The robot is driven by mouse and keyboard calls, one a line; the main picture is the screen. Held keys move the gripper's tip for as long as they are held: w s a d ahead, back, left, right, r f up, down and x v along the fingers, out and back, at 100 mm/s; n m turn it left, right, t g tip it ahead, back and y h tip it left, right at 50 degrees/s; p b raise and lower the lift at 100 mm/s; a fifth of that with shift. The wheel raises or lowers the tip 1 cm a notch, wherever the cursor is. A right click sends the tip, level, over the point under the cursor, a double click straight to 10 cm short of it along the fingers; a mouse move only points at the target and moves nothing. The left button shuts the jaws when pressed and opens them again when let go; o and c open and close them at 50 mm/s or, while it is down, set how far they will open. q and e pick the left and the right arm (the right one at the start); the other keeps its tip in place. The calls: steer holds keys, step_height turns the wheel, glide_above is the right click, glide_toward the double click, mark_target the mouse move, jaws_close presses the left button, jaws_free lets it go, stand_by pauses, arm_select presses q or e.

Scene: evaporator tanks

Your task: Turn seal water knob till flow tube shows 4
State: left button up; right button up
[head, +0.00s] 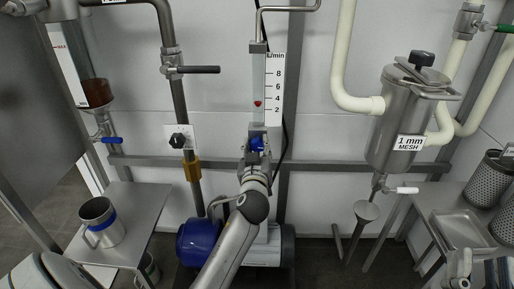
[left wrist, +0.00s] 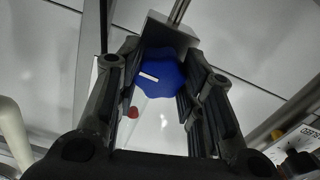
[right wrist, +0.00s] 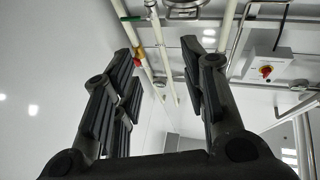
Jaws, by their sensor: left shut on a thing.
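The flow tube (head: 259,84) stands upright in the head view beside a white L/min scale (head: 276,88). Its red float sits between 2 and 4, a little below the 4 mark. The blue seal water knob (head: 257,144) is at the foot of the tube. My left gripper (head: 256,151) is shut on the knob from the front and partly hides it. In the left wrist view the knob (left wrist: 160,73) sits between both fingers, its white line pointing left. My right gripper (right wrist: 158,58) is open and empty in the right wrist view.
A black knob (head: 178,141) on a white plate is left of the tube. A blue motor (head: 199,241) stands below. A steel strainer (head: 396,120) hangs on the right. A steel jug (head: 101,222) stands on the left table.

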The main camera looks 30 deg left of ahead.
arm_select(q)
steer(key=shift+m+p, duration=0.7)
steer(key=shift+m, duration=0.4)
steer(key=shift+c, duration=0.3)
steer(key=m+p, duration=0.1)
steer(key=m, duration=0.2)
arm_select(e)
step_height(320, 180, down, 12)
steer(key=d+g+h, duration=0.1)
steer(key=g+h, duration=0.1)
steer(key=g, duration=0.5)
steer(key=shift+w+d+h, duration=0.25)
steer(key=shift+d+h, duration=0.05)
arm_select(q)
steer(key=o, duration=1)
steer(key=shift+o, duration=0.2)
steer(key=v, duration=0.7)
steer(key=shift+s+d, duration=0.2)
